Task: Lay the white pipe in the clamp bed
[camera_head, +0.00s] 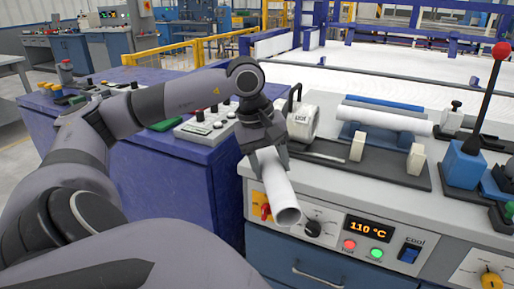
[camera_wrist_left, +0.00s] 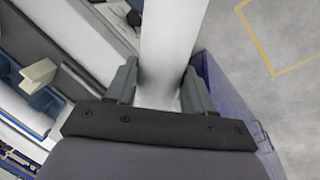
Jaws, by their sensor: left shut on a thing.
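The white pipe (camera_head: 280,192) is in my left gripper (camera_head: 264,150), in front of the machine's left front edge. It is tilted, with its hollow open end pointing down toward me. In the left wrist view the pipe (camera_wrist_left: 172,40) runs between the two fingers of my left gripper (camera_wrist_left: 158,88), which are shut on it. The dark bed (camera_head: 385,173) with upright cream blocks (camera_head: 416,159) lies on the machine top, right of the gripper; it looks like the clamp bed, and no pipe lies across its blocks. My right gripper is not in view.
Behind the bed, a white cylinder (camera_head: 388,116) rests on blue supports. A blue lever box (camera_head: 462,165) with a red-knobbed lever stands to the right. A panel display (camera_head: 369,228) reads 110 °C. A purple cabinet (camera_head: 165,175) stands left, carrying a button box (camera_head: 207,124).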

